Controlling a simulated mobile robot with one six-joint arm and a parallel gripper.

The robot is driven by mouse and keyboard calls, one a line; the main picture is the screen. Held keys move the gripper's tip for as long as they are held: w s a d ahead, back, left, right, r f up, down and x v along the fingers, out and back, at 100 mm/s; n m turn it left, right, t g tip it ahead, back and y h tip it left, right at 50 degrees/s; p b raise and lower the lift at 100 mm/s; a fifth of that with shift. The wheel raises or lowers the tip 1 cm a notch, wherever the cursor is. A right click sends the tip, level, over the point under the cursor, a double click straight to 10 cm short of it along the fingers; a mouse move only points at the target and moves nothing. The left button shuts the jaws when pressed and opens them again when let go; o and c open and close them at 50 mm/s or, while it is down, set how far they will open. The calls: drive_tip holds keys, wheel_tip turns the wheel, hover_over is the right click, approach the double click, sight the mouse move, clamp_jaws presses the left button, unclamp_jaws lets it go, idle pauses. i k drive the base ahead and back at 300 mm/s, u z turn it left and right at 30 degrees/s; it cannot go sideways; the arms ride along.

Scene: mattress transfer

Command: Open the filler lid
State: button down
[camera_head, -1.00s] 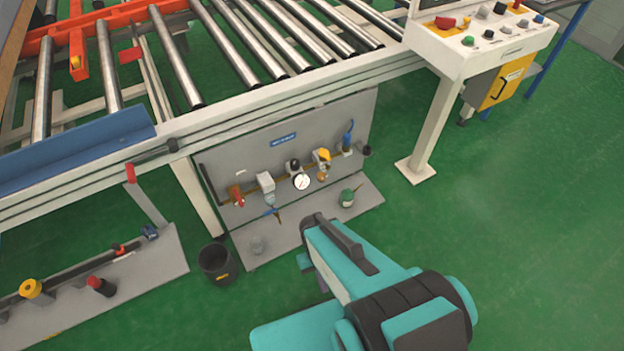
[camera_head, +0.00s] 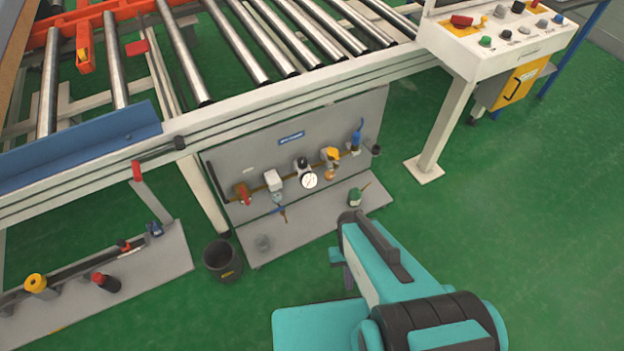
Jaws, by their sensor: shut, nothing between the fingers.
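A grey panel (camera_head: 230,172) under the conveyor carries a row of air fittings along a brass pipe. They include a red-handled valve (camera_head: 243,193), a white-topped filter (camera_head: 272,181), a round white gauge (camera_head: 309,181), a fitting with a yellow top and amber lower part (camera_head: 331,155), and a blue fitting (camera_head: 357,136). The yellow top may be the filler lid, but I cannot tell for certain, nor whether it is open. My teal arm comes in from the lower right, in front of the panel's shelf. My gripper's fingers are hidden behind the arm.
A small green oil can (camera_head: 355,198) and a clear cup (camera_head: 263,242) stand on the grey shelf (camera_head: 310,225). A black bin (camera_head: 220,260) is left of it. The roller conveyor (camera_head: 290,100) overhangs the panel. A control console (camera_head: 490,50) stands right; green floor there is clear.

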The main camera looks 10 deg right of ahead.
sight(333, 152)
drive_tip(key=z, duration=0.15)
drive_tip(key=k, duration=0.9)
drive_tip(key=u, duration=0.75)
